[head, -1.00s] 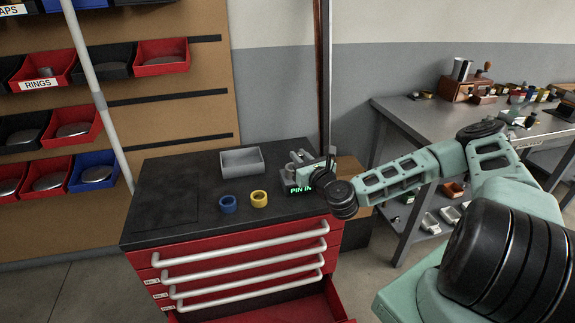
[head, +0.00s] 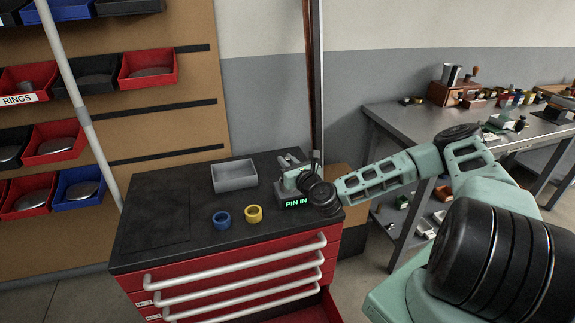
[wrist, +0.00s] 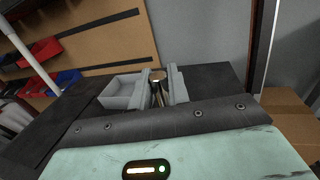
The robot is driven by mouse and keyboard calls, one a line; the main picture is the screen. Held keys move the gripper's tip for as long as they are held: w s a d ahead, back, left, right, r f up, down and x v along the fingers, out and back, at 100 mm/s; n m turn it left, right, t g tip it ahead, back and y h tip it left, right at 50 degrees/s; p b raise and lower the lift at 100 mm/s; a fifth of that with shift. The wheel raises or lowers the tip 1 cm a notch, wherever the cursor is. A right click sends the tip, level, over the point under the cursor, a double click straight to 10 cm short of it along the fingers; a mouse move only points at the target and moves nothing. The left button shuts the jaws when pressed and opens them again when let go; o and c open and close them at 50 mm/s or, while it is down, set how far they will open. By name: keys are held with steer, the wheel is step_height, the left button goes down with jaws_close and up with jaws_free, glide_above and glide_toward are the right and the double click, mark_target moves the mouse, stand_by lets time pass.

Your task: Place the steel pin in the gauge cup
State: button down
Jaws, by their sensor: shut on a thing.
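The steel pin (wrist: 157,91) shows between the two pale fingers of my gripper (wrist: 160,86) in the wrist view, its round end facing up and brownish in the light. My gripper is shut on it. In the head view my gripper (head: 289,161) is over the back right of the cabinet top, by a small dark gauge box (head: 296,203) whose green display reads "PIN IN". The gauge cup cannot be made out; my gripper and wrist cover that spot. I cannot tell how deep the pin sits.
An open grey tray (head: 234,177) stands left of my gripper. A blue ring (head: 221,220) and a yellow ring (head: 254,214) lie in front on the black cabinet top (head: 150,220). A post rises close behind my gripper. The cabinet top's left side is clear.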

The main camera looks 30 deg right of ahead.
steer(key=shift+f, duration=0.65)
steer(key=shift+f, duration=0.15)
steer(key=c, duration=1.3)
jaws_free()
steer(key=shift+c, duration=0.2)
